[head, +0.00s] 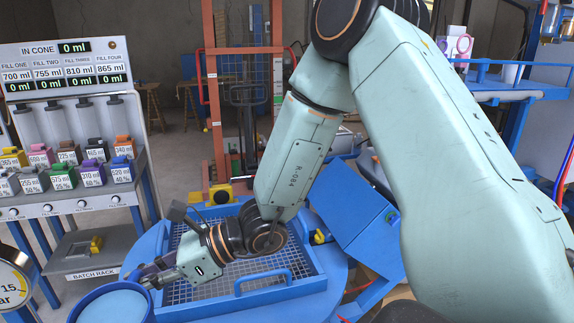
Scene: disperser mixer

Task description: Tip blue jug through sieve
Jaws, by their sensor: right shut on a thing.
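My right gripper (160,272) is low at the left end of the sieve, pointing left. It is shut on a small dark blue thing (149,270); the fingers hide most of it, so I cannot tell whether it is a jug. The sieve (285,262) is a metal grid in a blue frame, partly covered by my right wrist. A blue-topped container (121,174) with a white label stands at the right end of the rack's front row. My left gripper is out of view.
A round blue vessel (82,309) with a pale top is at the bottom left, close to my right gripper. Several labelled containers stand on the rack under a display panel (65,62). A blue handle (262,281) rises at the sieve's front edge.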

